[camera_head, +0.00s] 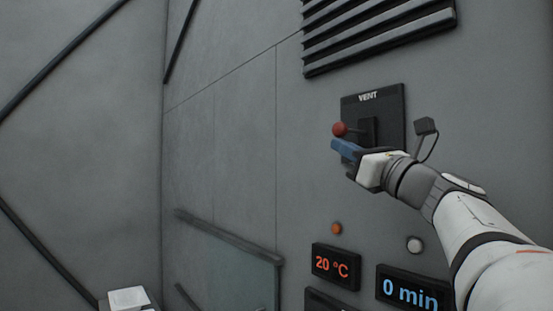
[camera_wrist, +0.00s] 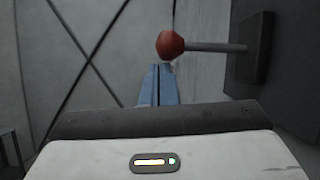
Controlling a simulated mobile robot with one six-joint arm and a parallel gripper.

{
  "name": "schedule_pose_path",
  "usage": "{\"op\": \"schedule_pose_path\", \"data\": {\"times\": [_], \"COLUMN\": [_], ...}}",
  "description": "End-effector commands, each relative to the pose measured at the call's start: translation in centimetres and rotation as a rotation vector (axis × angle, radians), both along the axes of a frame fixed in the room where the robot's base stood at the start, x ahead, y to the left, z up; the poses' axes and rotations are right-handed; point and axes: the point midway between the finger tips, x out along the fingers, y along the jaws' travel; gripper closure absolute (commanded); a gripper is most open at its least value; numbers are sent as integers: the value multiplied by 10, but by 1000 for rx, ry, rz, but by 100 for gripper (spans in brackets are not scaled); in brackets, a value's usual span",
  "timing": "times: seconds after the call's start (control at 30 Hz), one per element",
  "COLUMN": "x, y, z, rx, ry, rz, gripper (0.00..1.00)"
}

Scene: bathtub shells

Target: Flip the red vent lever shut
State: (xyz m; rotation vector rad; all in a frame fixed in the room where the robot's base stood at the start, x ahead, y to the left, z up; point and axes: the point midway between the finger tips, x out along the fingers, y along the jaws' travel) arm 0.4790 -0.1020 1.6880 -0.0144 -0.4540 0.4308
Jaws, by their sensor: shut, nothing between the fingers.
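The vent lever has a red ball knob (camera_head: 339,129) on a grey rod that sticks out from a dark wall plate (camera_head: 391,110) marked VENT. In the wrist view the red knob (camera_wrist: 170,45) is at the top centre, and its rod (camera_wrist: 216,47) runs right to the plate (camera_wrist: 262,62). My gripper (camera_head: 343,147) has blue fingers and is just below the knob in the head view. In the wrist view the closed fingers (camera_wrist: 160,82) point toward the knob and lie just under it. They hold nothing. I cannot tell whether they touch the knob.
A slatted vent grille (camera_head: 380,32) is on the wall above the plate. Below are an orange button (camera_head: 336,228), a white button (camera_head: 414,245), a 20 °C display (camera_head: 335,265) and a 0 min display (camera_head: 413,290). A grey rail (camera_head: 228,237) is at lower left. Space left of the knob is clear.

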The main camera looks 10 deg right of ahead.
Motion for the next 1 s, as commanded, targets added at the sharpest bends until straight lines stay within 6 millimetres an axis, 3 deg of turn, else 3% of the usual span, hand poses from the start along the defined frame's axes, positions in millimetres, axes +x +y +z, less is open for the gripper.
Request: {"op": "schedule_pose_path", "data": {"times": [0.5,1.0], "x": [-2,-2], "y": [10,10], "z": [39,46], "rx": [-2,-1], "ry": [0,1], "rz": [8,8], "gripper": [100,100]}}
